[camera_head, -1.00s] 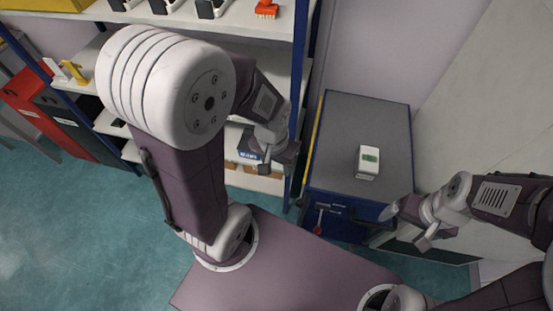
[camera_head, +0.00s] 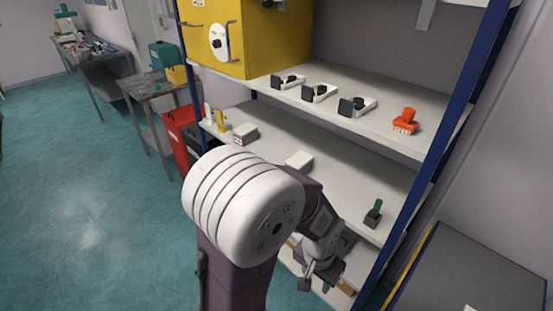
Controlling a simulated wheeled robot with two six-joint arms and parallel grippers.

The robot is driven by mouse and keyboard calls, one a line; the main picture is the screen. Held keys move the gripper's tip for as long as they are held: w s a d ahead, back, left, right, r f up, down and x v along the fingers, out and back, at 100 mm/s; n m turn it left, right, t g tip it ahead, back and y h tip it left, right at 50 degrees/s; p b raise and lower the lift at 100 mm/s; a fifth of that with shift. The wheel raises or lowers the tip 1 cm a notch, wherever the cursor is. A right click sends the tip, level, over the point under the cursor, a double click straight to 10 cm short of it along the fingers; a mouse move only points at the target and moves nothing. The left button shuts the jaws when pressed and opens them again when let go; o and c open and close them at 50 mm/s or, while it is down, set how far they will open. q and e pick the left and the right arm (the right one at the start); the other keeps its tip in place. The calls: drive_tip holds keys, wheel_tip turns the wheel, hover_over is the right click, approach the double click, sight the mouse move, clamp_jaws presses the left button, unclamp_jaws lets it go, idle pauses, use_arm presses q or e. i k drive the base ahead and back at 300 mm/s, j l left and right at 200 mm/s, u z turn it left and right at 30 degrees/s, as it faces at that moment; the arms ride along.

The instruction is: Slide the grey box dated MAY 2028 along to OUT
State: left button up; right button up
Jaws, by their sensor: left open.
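A small pale grey box (camera_head: 245,134) sits on the middle shelf towards its left end. A second pale box (camera_head: 299,160) lies further right on the same shelf, partly behind my left arm. No date can be read on either box, so I cannot tell which one is dated MAY 2028. No OUT marking is readable. My left gripper (camera_head: 318,282) is open and empty, low in front of the shelving, below the middle shelf and apart from both boxes. My right gripper is out of view.

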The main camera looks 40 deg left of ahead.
sight(302, 161)
drive_tip(key=u, duration=1.3)
